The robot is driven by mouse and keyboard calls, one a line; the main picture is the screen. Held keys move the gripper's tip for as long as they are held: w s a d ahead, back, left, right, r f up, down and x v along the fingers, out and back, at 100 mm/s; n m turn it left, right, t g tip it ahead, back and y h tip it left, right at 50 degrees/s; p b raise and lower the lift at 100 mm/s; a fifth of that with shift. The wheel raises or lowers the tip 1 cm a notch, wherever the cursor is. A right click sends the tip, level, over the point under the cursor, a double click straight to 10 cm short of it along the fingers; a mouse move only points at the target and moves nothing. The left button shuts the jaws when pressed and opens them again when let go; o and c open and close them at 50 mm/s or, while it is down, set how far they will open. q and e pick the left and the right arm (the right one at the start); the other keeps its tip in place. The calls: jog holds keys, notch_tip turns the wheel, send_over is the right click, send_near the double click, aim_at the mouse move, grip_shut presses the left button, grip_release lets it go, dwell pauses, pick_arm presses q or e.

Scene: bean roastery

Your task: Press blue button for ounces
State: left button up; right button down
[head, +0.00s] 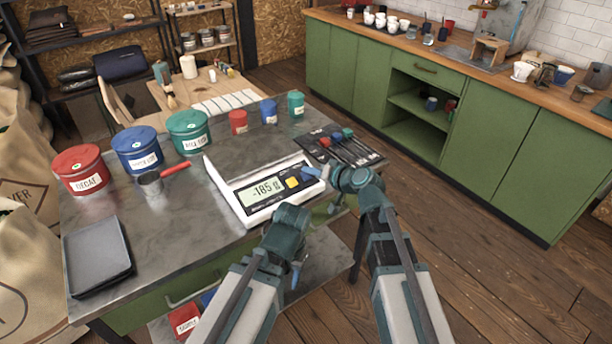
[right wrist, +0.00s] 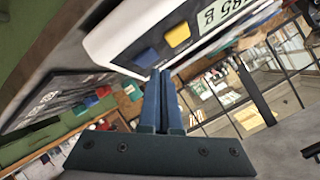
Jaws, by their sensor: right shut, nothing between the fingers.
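The white scale (head: 247,209) stands on the metal-topped table, its display (head: 262,191) reading -185 g. Its yellow button (head: 292,183) is right of the display. The blue button (right wrist: 147,57) shows beside the yellow one in the right wrist view; in the head view my right gripper's fingers largely cover its place. My right gripper (head: 312,173) is shut and empty, its blue fingertips at the scale's right end. In the right wrist view its fingertips (right wrist: 160,75) lie close to the blue button; contact cannot be told. My left gripper (head: 295,276) hangs low before the table, its jaws unclear.
Several spoons with coloured handles lie on a dark mat (head: 362,160) right of the scale. Red (head: 80,170), blue (head: 137,150) and green (head: 188,132) tins stand behind left, near a red-handled scoop (head: 152,183). A grey tray (head: 97,254) lies at the left.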

jog(key=shift+f, duration=0.1)
dwell(0.7)
jog(key=shift+w+a+f+b, duration=0.1)
jog(key=shift+w+f+b, duration=0.05)
jog(key=shift+f+b, duration=0.2)
jog(key=shift+w+f+b, duration=0.1)
jog(key=shift+f+b, duration=0.25)
jog(key=shift+b, duration=0.1)
dwell(0.6)
jog(key=shift+r, duration=0.1)
jog(key=shift+s+r+p, duration=0.25)
jog(key=shift+r+p, duration=0.45)
jog(key=shift+p, duration=0.1)
jog(key=r+p, duration=0.1)
jog(key=s+r+p, duration=0.1)
jog(key=r+p, duration=0.1)
jog(key=d+r+p, duration=0.1)
jog(key=shift+s+d+r+p, duration=0.1)
jog(key=shift+s+r+p, duration=0.05)
jog(key=shift+r+p, duration=0.2)
dwell(0.3)
